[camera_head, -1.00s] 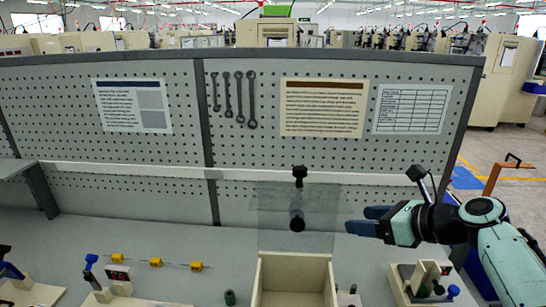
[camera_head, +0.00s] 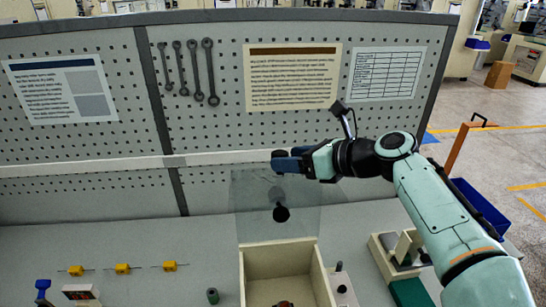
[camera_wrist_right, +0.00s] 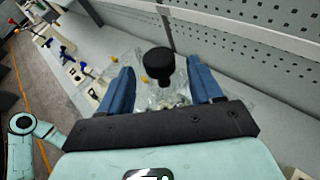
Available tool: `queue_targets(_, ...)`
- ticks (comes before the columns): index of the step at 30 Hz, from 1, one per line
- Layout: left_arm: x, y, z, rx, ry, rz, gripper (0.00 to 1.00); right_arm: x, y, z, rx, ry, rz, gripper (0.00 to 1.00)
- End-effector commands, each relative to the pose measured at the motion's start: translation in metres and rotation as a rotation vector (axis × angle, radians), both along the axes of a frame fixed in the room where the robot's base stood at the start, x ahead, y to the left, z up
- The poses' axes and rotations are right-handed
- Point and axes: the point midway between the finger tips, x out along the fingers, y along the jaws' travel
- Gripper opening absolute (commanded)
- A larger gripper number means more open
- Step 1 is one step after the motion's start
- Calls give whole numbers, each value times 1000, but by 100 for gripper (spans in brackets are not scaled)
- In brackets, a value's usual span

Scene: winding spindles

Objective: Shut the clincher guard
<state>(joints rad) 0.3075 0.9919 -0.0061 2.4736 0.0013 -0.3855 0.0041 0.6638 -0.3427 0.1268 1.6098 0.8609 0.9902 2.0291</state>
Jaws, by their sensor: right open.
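The clincher guard (camera_head: 254,200) is a clear panel standing raised at the back of a cream open-topped box (camera_head: 285,259). A dark round part (camera_head: 281,214) shows low on the panel. My right gripper (camera_head: 287,160) is at the panel's top edge in the head view, its blue fingers covering the upper black knob there. In the right wrist view a black knob (camera_wrist_right: 158,62) stands between the spread fingers of my right gripper (camera_wrist_right: 161,88), with gaps on both sides. The gripper is open. My left gripper is not in view.
A pegboard wall (camera_head: 215,120) stands close behind the panel. A cream fixture (camera_head: 395,258) is on the right.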

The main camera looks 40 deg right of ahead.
Motion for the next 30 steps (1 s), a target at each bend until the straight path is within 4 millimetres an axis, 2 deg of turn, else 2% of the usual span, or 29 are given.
queue_targets(3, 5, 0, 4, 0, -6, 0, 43, 21, 7, -8, 2, 2, 1, 65)
queue_targets(9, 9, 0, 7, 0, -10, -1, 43, 42, 14, -17, 0, 0, 1, 65)
queue_targets(21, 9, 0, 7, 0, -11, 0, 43, 48, 16, -21, 0, 0, -1, 65)
queue_targets(23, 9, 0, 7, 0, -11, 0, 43, 48, 16, -21, -1, 0, 0, 45)
queue_targets(27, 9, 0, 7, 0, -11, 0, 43, 48, 16, -20, -1, 0, 0, 0)
queue_targets(30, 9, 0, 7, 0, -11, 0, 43, 48, 16, -20, -1, 0, 0, 0)
